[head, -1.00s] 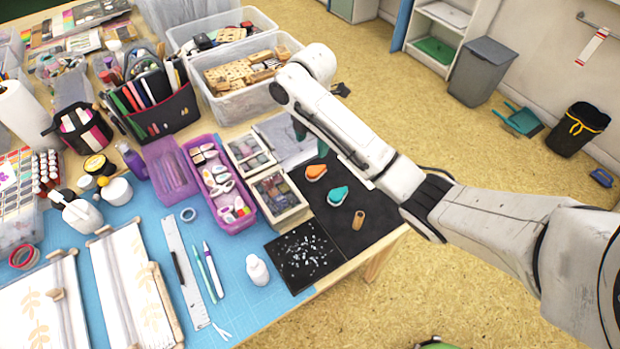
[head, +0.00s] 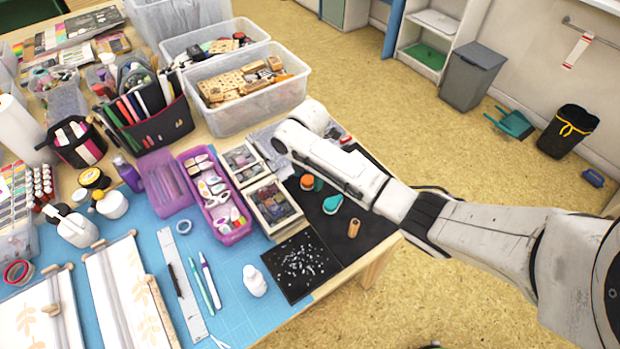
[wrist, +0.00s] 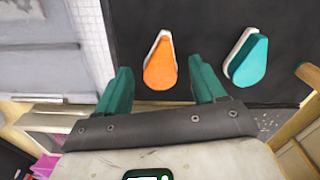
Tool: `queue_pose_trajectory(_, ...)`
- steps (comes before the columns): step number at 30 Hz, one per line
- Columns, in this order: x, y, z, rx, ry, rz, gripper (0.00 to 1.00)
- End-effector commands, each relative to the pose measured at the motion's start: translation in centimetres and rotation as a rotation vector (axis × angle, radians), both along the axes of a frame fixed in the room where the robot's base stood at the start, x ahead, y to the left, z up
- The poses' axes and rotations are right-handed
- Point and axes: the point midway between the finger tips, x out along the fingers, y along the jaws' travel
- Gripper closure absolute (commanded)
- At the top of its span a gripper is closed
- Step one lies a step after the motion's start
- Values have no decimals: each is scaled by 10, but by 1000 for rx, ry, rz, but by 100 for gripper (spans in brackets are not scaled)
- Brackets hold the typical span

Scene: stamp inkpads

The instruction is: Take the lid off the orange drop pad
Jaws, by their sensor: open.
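The orange drop pad (head: 307,182) lies on the black mat (head: 375,228) at the table's right end. In the wrist view its orange lid (wrist: 160,66) sits on a pale base that shows along the upper left edge. My gripper (wrist: 161,74) is open, with one teal finger on each side of the pad's near, rounded end. In the head view my arm hides most of the gripper. A teal drop pad (head: 332,203) lies beside the orange one, and to its right in the wrist view (wrist: 249,60).
A small tan cylinder (head: 354,228) stands on the mat near the teal pad. Wooden boxes of ink pads (head: 274,206) stand just left. A clear bin of wooden stamps (head: 247,100) stands behind. The mat's front right part is clear.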

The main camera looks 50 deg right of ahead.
Motion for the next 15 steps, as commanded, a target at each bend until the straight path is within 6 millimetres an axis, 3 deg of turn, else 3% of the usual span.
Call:
queue_pose_trajectory(5, 0, 0, 0, 0, -1, 0, 31)
queue_pose_trajectory(15, 0, 0, 0, 0, -1, 0, 62)
